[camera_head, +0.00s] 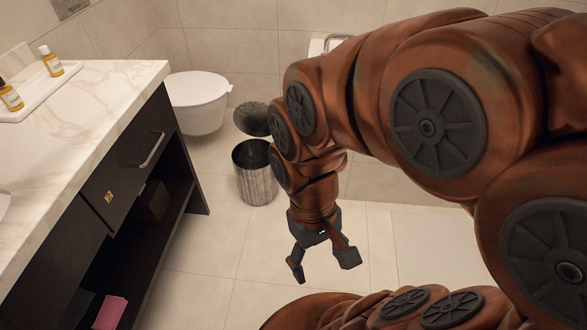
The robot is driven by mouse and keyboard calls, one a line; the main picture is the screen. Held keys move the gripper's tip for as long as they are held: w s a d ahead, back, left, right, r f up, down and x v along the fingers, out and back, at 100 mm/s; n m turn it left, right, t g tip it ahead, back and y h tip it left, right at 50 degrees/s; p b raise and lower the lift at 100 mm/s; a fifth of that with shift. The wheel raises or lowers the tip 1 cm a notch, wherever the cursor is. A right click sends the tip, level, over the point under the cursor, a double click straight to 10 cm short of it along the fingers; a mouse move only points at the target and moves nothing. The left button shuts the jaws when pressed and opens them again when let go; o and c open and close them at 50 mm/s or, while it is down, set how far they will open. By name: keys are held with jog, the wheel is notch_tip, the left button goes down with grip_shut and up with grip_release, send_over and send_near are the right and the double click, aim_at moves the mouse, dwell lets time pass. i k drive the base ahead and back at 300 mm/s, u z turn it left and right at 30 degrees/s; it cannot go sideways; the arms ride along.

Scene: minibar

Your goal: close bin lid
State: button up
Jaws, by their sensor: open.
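The bin (257,180) is a ribbed grey metal cylinder standing on the tiled floor, near the toilet. Its round dark lid (252,119) is raised, tilted up at the back of the rim, and its right edge is partly hidden by my arm. The bin's mouth is open and dark inside. My gripper (322,272) points down, in front of the bin and to its right in the picture. Its two dark fingers are spread with nothing between them. It is apart from the bin and the lid.
A white toilet (199,100) is behind the bin to the left. A dark cabinet (125,170) with a marble top (95,105) fills the left side; a tray (35,92) with small bottles stands on it. Bare floor (190,275) lies in front of the bin.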

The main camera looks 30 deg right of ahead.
aim_at(251, 117)
jog(key=z, duration=0.45)
jog(key=i, duration=1.1)
jog(key=u, duration=0.75)
jog(key=i, duration=0.4)
jog(key=u, duration=0.35)
